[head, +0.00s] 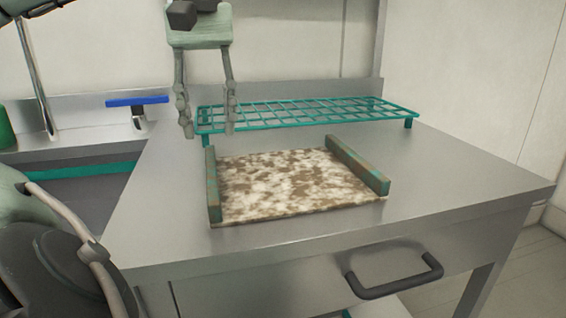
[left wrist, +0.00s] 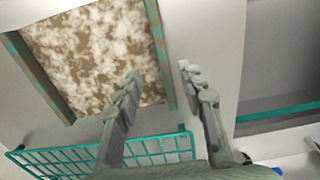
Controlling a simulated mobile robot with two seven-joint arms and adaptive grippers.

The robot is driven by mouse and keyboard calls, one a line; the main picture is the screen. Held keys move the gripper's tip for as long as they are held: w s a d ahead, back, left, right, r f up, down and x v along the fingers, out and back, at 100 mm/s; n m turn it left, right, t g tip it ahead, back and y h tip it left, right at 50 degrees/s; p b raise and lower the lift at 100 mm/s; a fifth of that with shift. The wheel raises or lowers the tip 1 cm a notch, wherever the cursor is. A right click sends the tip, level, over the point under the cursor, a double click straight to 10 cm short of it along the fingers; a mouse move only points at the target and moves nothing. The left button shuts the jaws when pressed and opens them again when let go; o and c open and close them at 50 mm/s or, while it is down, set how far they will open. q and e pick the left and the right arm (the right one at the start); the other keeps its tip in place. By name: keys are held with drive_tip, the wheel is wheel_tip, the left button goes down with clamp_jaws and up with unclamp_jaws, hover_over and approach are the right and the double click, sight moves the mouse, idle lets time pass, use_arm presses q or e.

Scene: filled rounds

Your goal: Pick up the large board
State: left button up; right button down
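The large board (head: 290,184) lies flat on the metal counter. It has a mottled brown and white surface and a worn green-brown rail along its left and right sides. It also shows in the left wrist view (left wrist: 95,55). My left gripper (head: 210,134) points down, open and empty, above the counter near the back end of the board's left rail (head: 212,184). In the left wrist view its two fingers (left wrist: 158,72) are apart, close to one rail of the board, with nothing between them. My right gripper is in neither view.
A teal wire rack (head: 300,115) stands on the counter behind the board. A blue-handled thing (head: 137,102) is at the back left, beside a sink area. A drawer with a dark handle (head: 395,278) is in front. The counter right of the board is clear.

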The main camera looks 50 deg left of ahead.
sight(211, 169)
use_arm(q)
drive_tip(key=shift+w+a+f, duration=0.1)
drive_tip(key=shift+a, duration=0.05)
drive_tip(key=shift+f, duration=0.35)
drive_tip(key=f, duration=0.2)
drive_tip(key=f+b, duration=0.1)
drive_tip(key=f, duration=0.3)
drive_tip(key=shift+a+f, duration=0.25)
drive_tip(key=shift+f, duration=0.15)
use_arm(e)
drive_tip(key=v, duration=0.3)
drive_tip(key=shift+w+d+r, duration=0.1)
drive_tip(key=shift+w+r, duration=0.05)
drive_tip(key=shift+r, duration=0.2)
use_arm(q)
drive_tip(key=shift+c, duration=0.4)
clamp_jaws()
